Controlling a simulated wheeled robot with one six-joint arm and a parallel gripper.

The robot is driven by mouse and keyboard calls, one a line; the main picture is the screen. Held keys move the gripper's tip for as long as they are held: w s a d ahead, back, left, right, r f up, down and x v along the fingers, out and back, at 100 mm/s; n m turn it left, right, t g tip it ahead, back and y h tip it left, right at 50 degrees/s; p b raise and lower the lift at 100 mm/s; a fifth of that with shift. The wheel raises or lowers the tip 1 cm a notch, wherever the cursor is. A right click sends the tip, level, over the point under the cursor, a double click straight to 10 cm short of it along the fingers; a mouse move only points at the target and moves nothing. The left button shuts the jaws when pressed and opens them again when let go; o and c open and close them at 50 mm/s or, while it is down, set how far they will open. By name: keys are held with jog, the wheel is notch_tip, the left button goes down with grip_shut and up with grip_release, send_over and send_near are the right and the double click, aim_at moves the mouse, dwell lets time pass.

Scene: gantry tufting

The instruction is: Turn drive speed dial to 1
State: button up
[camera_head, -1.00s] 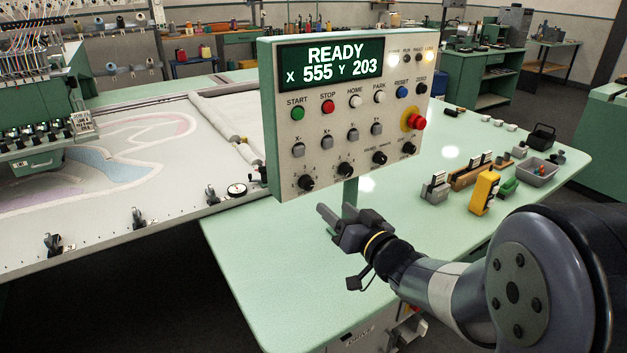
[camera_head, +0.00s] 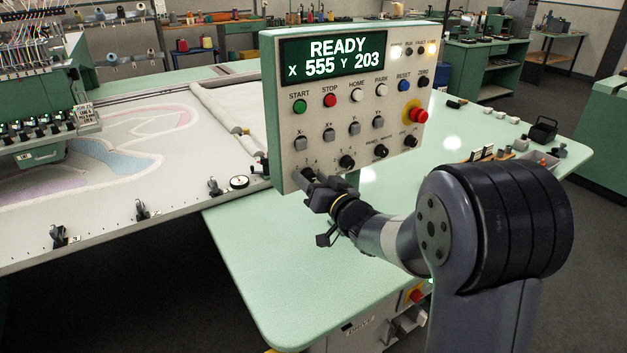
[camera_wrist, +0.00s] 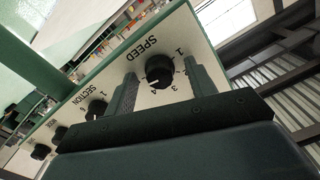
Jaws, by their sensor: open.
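The speed dial (camera_wrist: 159,72) is a black round knob on the pale control panel (camera_wrist: 75,82), under the printed word SPEED. Numbers 1 to 4 ring its side; I cannot surely read its pointer. My gripper (camera_wrist: 161,68) is open, with one finger on each side of the dial; contact is not clear. In the head view my gripper (camera_head: 306,179) is at the panel's lower left corner and largely hides that dial. The display (camera_head: 333,56) reads READY, X 555 Y 203.
The section dial (camera_wrist: 96,109) sits beside the speed dial, close to one finger. Above are grey jog buttons (camera_head: 301,143), the green start button (camera_head: 299,106) and a red emergency stop (camera_head: 418,115). The green table (camera_head: 250,270) below is clear at the front.

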jog(key=shift+c, duration=0.2)
jog(key=c, duration=0.9)
